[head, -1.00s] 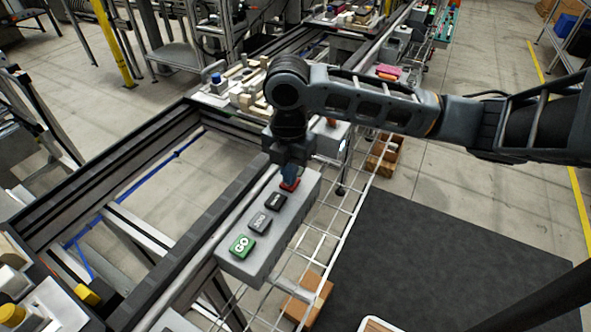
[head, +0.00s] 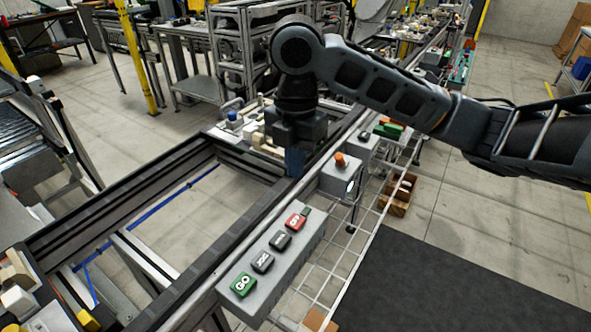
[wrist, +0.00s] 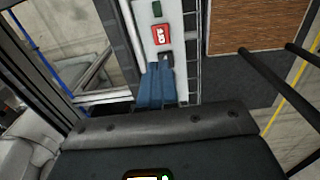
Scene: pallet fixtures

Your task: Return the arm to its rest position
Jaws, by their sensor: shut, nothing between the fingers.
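My arm reaches in from the right in the head view and bends down at its wrist. My gripper (head: 293,162) points down with its blue fingers together and nothing between them. It hangs above the conveyor rail, beyond the far end of the grey button box (head: 268,268). The box carries a green GO button (head: 243,284), two dark buttons and a red button (head: 295,221). In the wrist view my blue fingers (wrist: 157,84) lie side by side, with the red button (wrist: 161,36) showing past their tips. The fingers look clear of the buttons.
A grey box with an orange knob (head: 340,160) stands just right of my gripper. A white wire rack (head: 345,262) runs along the conveyor's right side. Wooden parts lie on a pallet behind my gripper. A dark mat (head: 440,285) covers clear floor at lower right.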

